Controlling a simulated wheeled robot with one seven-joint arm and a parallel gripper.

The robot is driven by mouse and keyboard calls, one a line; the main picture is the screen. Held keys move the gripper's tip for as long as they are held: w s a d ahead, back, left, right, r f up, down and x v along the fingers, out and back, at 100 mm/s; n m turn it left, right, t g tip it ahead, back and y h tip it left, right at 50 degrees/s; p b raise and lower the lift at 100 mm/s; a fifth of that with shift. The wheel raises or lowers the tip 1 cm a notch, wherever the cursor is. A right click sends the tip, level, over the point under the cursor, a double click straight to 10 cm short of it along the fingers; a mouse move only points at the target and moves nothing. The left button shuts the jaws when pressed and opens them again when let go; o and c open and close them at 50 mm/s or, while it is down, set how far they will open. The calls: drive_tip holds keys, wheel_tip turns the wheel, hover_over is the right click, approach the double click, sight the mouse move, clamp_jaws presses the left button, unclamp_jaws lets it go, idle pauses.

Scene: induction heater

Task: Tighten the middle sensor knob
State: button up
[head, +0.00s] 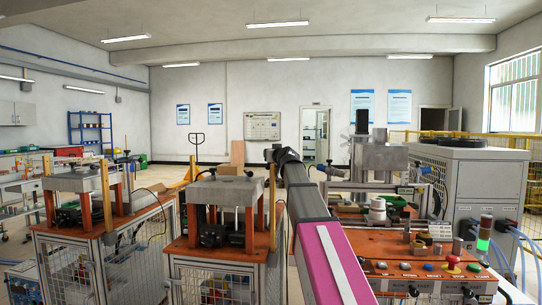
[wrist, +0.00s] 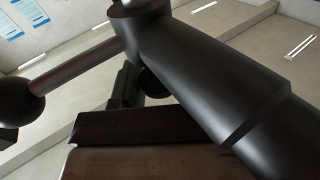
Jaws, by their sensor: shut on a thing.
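In the wrist view a dark, smooth round shaft (wrist: 215,75) crosses close to the camera. A thinner bar (wrist: 85,62) with a ball end (wrist: 18,102) joins its hub at the upper left. This looks like a sensor knob with a cross bar, but I cannot tell from the picture which of the knobs it is. A dark brown block (wrist: 150,155) fills the bottom of that view. In the head view my arm reaches up over the orange workstation (head: 400,268) at the right. My gripper is shut on the knob, and its fingertips are not clearly visible.
A grey metal head (head: 378,158) stands over the workstation, with a white round part (head: 377,208) below it. A control panel (head: 430,267) with coloured buttons is at its front. A signal tower (head: 485,232) shows green. Two other press stations stand left of my arm.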

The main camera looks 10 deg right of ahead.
drive_tip(key=shift+m+h, duration=0.3)
drive_tip(key=shift+h, duration=0.2)
drive_tip(key=o, duration=0.9)
drive_tip(key=shift+s+d, duration=0.25)
drive_tip(key=shift+s, duration=1)
drive_tip(key=shift+s+d, duration=0.25)
drive_tip(key=shift+s, duration=0.95)
drive_tip(key=shift+s+d, duration=0.25)
drive_tip(key=shift+s, duration=1)
